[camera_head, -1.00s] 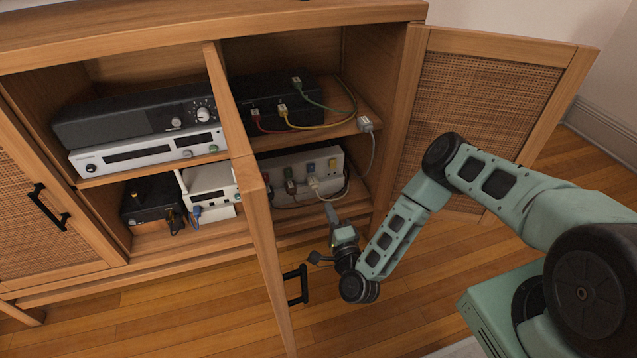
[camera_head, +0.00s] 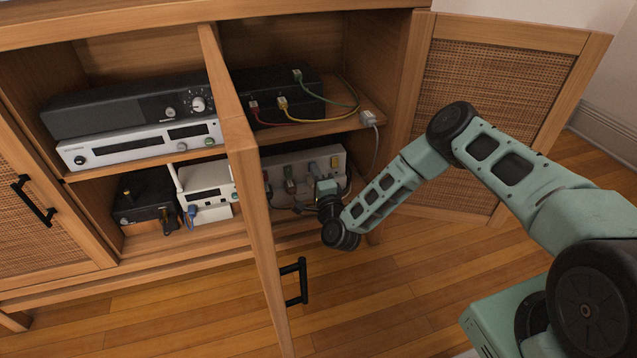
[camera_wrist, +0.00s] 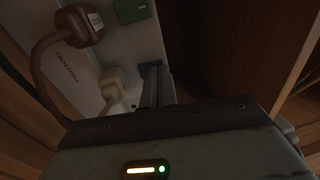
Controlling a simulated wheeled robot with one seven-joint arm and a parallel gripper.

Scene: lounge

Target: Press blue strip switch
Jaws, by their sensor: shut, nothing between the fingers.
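The blue switch (camera_wrist: 150,67) shows as a small dark blue piece on the pale power strip (camera_wrist: 133,45) in the wrist view. My gripper (camera_wrist: 156,82) is shut and empty, its fingertips right beside the blue switch and partly covering it. I cannot tell whether they touch. In the head view my gripper (camera_head: 325,187) is at the front of the power strip (camera_head: 275,161) on the lower right shelf and hides part of it. The blue switch is not clear there.
A green switch (camera_wrist: 131,10), a brown plug (camera_wrist: 78,26) and a white plug (camera_wrist: 113,82) are on the strip. The open middle door (camera_head: 249,165) stands left of my arm, the rattan door (camera_head: 492,105) behind it. A black box (camera_head: 278,98) with cables sits above.

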